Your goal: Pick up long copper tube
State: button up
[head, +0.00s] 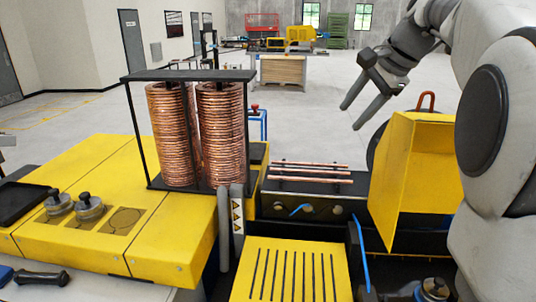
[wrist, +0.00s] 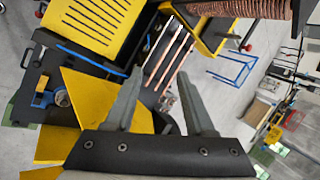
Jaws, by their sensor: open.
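Several thin copper tubes lie side by side on a dark rack in the middle of the head view. The nearest tube (head: 310,181), the middle tube (head: 312,172) and the far tube (head: 310,164) look close in length, so I cannot tell which is the long one. The tubes also show in the wrist view (wrist: 172,60), slanting just beyond my fingertips. My gripper (head: 349,116) is open and empty, held in the air above and to the right of the rack. In the wrist view its two fingers (wrist: 160,76) are spread apart, touching nothing.
Tall copper coils (head: 220,135) stand in a black frame left of the rack. A yellow angled guard (head: 393,180) rises at its right. A slotted yellow plate (head: 245,270) lies in front. A yellow bench (head: 150,240) fills the left. Open floor lies behind.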

jog(key=w+d+f+m+g, duration=0.1)
jog(key=w+f+m, duration=0.25)
jog(key=w, duration=0.45)
jog(key=w+f+m, duration=0.2)
jog(key=w+f, duration=0.2)
jog(key=w, duration=0.5)
jog(key=shift+m+g+y, duration=0.25)
jog(key=shift+g+y, duration=0.15)
jog(key=shift+g, duration=0.4)
jog(key=shift+a+b+x, duration=0.15)
jog(key=shift+b+x, duration=1.1)
jog(key=shift+x, duration=4.7)
jog(key=shift+a+b+x, duration=0.2)
jog(key=shift+b+x, duration=1.05)
jog(key=shift+x, duration=4.7)
jog(key=shift+s+r, duration=0.1)
jog(key=shift+s, duration=0.05)
grip_shut()
